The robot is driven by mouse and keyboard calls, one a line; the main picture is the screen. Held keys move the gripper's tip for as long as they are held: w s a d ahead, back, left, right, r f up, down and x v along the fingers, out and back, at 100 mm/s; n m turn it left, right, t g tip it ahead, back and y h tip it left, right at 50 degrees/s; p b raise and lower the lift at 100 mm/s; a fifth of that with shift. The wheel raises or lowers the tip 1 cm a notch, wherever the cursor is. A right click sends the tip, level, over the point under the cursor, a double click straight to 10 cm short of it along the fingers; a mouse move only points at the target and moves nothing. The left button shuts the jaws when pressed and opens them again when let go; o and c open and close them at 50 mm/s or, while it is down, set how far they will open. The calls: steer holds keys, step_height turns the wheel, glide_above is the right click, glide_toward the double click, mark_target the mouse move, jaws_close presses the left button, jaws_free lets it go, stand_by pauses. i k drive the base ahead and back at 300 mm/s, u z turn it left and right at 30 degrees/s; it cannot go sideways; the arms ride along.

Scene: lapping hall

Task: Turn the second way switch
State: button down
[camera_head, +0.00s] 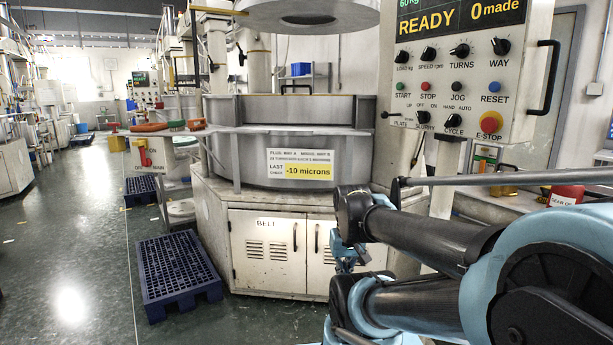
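The near control panel (470,75) hangs at the upper right and its display reads READY, 0 made. A black knob labelled WAY (501,46) is at the right end of its top knob row, its pointer tilted. A smaller panel with a green screen (143,88) stands far back at the left; its labels are too small to read. My arm reaches in from the lower right, below the near panel and apart from the knob. Small blue parts that seem to be my gripper (345,262) show in front of the cabinet doors, partly hidden by my arm; its fingers are unclear.
The lapping machine (200,215) fills the middle, with BELT doors below. A blue pallet (177,270) lies on the floor at its left. A red E-STOP (490,122) and a long handle (548,78) are on the near panel.

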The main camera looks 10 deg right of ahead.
mark_target(502, 47)
steer(key=z, duration=1.1)
steer(key=k, duration=1.2)
steer(key=u, duration=0.85)
steer(key=i, duration=0.8)
steer(key=z, duration=0.2)
